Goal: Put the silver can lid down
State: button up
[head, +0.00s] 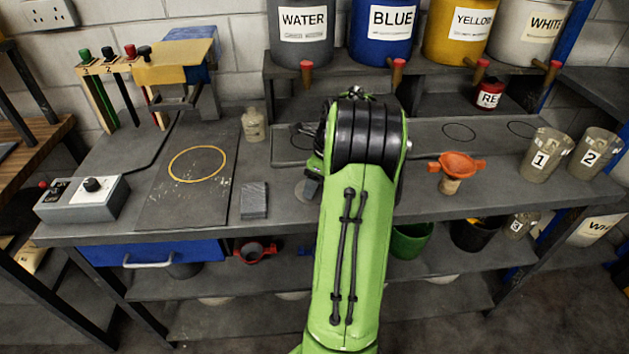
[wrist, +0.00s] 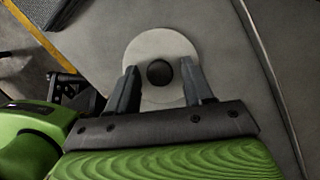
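The silver can lid (wrist: 160,42) is a pale round disc with a dark round knob (wrist: 159,73) at its centre. In the wrist view it appears to lie flat on the grey bench top. My gripper (wrist: 159,68) is above it, with one finger on each side of the knob. Gaps show between the knob and both fingers, so the gripper is open. The near part of the lid is hidden by the gripper.
A grey block (head: 254,200) and a small bottle (head: 253,125) stand left of my arm. An orange funnel (head: 457,165) and numbered cups (head: 546,155) are at the right. Paint containers (head: 383,35) stand on the shelf behind. The bench's front edge is close.

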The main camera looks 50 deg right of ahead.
jog(key=a+p+v, duration=0.1)
jog(key=p+v, duration=0.4)
jog(key=v, duration=0.7)
jog(key=w+a+r+n, duration=0.2)
jog(key=a+n, duration=0.2)
jog(key=a, duration=0.1)
jog(key=w+a+r+n, duration=0.2)
jog(key=a+r+n, duration=0.15)
jog(key=a, duration=0.25)
jog(key=s+a+r+n+h, duration=0.2)
jog(key=a+n, duration=0.8)
jog(key=a, duration=0.4)
jog(key=s+a+f+n+t, duration=0.1)
jog(key=s+a+n, duration=0.2)
jog(key=n, duration=0.2)
jog(key=s+a+f+n, duration=0.1)
jog(key=s+a+n, duration=0.2)
jog(key=s+n, duration=0.1)
jog(key=s+a+f+n+t+y, duration=0.1)
jog(key=s+a+n, duration=0.2)
jog(key=n, duration=0.3)
jog(key=shift+s+a+n+t, duration=0.3)
jog(key=shift+s+a+n, duration=0.05)
jog(key=shift+s, duration=0.1)
